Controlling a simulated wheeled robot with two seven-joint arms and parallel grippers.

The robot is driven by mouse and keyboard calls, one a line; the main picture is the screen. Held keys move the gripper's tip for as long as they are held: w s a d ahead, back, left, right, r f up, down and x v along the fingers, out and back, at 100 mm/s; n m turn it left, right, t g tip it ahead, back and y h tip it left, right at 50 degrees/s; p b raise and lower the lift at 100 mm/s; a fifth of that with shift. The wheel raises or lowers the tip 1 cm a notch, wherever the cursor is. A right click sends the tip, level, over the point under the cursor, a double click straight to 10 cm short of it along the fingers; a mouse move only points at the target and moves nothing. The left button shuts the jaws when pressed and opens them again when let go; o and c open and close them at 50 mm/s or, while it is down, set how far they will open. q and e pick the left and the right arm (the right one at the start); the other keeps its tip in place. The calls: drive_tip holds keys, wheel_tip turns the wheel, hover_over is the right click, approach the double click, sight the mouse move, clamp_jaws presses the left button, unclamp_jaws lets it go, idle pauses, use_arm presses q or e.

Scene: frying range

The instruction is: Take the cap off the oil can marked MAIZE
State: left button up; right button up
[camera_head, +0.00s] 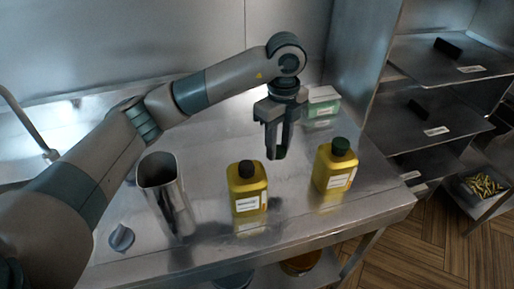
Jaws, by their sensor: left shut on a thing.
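Two yellow oil cans stand upright on the steel table. The left can (247,188) has a dark, nearly black top (246,168). The right can (335,168) has a dark green cap (340,146). Each has a white label whose print is too small to read, so I cannot tell which is MAIZE. My left gripper (277,152) points down behind and between the two cans, above the table and apart from both. It is shut on a small dark green thing (281,153), mostly hidden by the fingers. My right gripper is not in view.
A tall steel container (165,190) stands left of the cans, with a grey-blue knob-like object (121,237) near the front edge. A green and white box (323,103) stands behind the gripper. Steel shelves (440,125) rise at the right. The table (215,140) is clear behind the left can.

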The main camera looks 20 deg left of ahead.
use_arm(q)
drive_tip(key=shift+s, duration=0.1)
drive_tip(key=w+a+f+p, duration=0.1)
drive_tip(key=w+a+f, duration=0.1)
drive_tip(key=a, duration=0.1)
drive_tip(key=w+a+f+p, duration=0.1)
drive_tip(key=a+f+p, duration=0.1)
drive_tip(key=a, duration=0.1)
drive_tip(key=w+a+f+p, duration=0.1)
drive_tip(key=w+a+f, duration=0.1)
drive_tip(key=a+f, duration=0.1)
drive_tip(key=shift+w+a+p, duration=0.35)
drive_tip(key=shift+a+p, duration=0.05)
drive_tip(key=shift+a, duration=0.2)
wheel_tip(320, 180, down, 3)
drive_tip(key=shift+p, duration=1)
drive_tip(key=shift+f, duration=0.5)
drive_tip(key=shift+f, duration=0.2)
